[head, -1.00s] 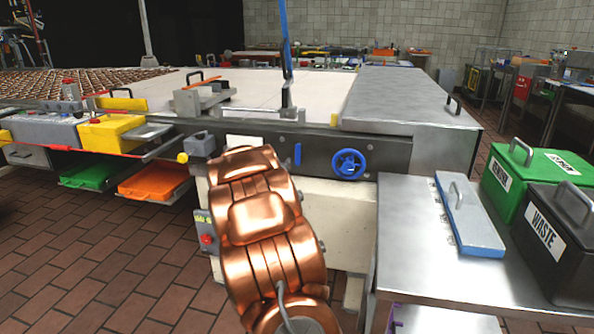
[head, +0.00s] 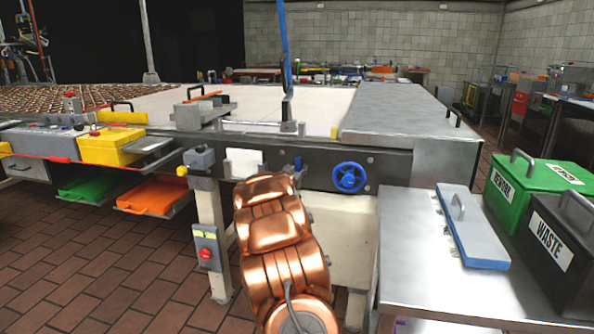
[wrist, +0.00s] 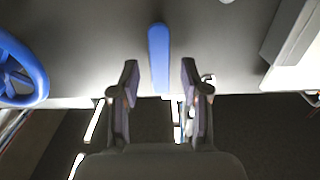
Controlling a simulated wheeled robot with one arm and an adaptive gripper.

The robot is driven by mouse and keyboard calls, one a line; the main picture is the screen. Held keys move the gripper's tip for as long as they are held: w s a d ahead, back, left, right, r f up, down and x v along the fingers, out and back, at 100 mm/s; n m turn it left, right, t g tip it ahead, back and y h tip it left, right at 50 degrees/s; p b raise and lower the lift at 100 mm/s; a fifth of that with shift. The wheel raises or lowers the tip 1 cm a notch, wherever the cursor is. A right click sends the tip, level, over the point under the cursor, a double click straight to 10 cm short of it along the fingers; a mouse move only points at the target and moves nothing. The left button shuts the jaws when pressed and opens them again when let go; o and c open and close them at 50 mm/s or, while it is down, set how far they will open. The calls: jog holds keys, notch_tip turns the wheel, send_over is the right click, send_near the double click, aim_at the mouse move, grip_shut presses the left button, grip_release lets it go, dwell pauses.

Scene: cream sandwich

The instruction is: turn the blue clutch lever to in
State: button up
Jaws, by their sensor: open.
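The blue clutch lever (head: 297,163) is on the dark front panel of the machine, left of the blue handwheel, with its lower part hidden by my copper arm in the head view. In the wrist view the lever (wrist: 158,58) is a straight blue bar, lined up with the gap between my fingers. My gripper (wrist: 160,75) is open, one finger on each side of the lever's near end; I cannot tell how much depth separates them. No contact shows. In the head view my gripper is hidden behind my arm.
The blue handwheel (head: 349,177) is close beside the lever; it also shows at the wrist view's left edge (wrist: 22,75). A white plate (head: 243,163) is left of the lever. A steel table (head: 420,270) with green and black bins stands at right.

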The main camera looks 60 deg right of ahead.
jog(key=shift+w+d+f, duration=0.1)
jog(key=shift+w+d, duration=0.1)
jog(key=shift+d, duration=0.2)
grip_shut()
dwell(0.6)
